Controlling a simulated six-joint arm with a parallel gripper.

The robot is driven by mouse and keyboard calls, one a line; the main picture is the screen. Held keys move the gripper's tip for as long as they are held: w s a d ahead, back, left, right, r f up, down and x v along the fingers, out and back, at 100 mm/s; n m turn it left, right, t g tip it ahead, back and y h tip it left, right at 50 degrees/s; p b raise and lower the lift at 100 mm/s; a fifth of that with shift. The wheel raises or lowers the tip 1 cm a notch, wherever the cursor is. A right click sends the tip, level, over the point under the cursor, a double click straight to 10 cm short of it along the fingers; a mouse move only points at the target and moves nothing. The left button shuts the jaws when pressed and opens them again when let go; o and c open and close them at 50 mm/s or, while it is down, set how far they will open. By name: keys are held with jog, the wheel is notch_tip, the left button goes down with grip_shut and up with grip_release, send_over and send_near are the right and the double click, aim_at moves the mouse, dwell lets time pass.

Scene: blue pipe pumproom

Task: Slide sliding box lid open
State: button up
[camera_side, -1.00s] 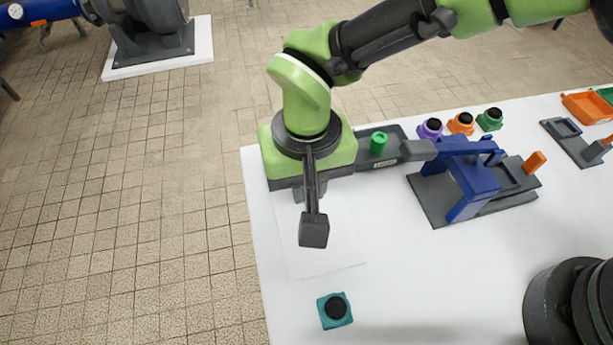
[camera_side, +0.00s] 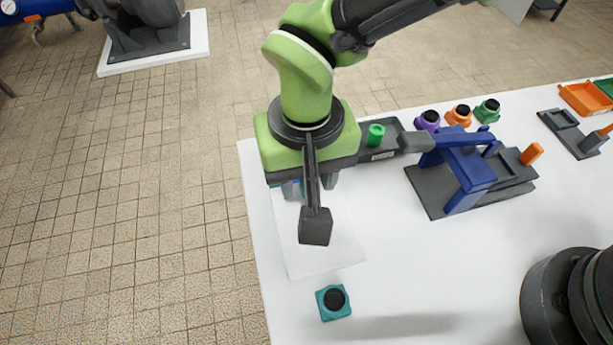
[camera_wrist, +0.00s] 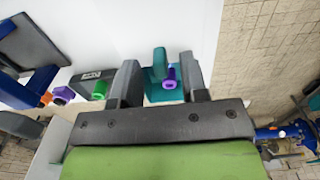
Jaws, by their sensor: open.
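A teal box (camera_wrist: 158,92) with a purple knob (camera_wrist: 170,76) shows between my fingers in the wrist view; I take it to be the sliding box. Its lid edges cannot be made out. My gripper (camera_wrist: 160,62) is open, with one finger on each side of the box and no clear contact. In the side view my gripper (camera_side: 311,188) hangs over the far left part of the white table. A small bluish part (camera_side: 291,190) shows under it; my wrist hides most of the box.
A grey fixture with a green knob (camera_side: 376,134) stands just right of my wrist. A blue frame on a grey base (camera_side: 430,200) is farther right. A teal block with a black top (camera_side: 334,301) sits near the front. Purple, orange and green blocks line the back.

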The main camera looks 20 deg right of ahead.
notch_tip(320, 180, up, 8)
jog(key=shift+r, duration=0.1)
dwell(0.6)
jog(key=w+d+r+m+t+y, duration=0.1)
jog(key=d+r+m+t+y, duration=0.1)
jog(key=d+r, duration=1.25)
jog(key=s+d+m+t, duration=0.2)
jog(key=s+d+t, duration=0.3)
jog(key=s+d, duration=0.6)
jog(key=d, duration=0.3)
jog(key=shift+s+d+r, duration=0.15)
jog(key=shift+s+r, duration=0.15)
jog(key=shift+s, duration=0.1)
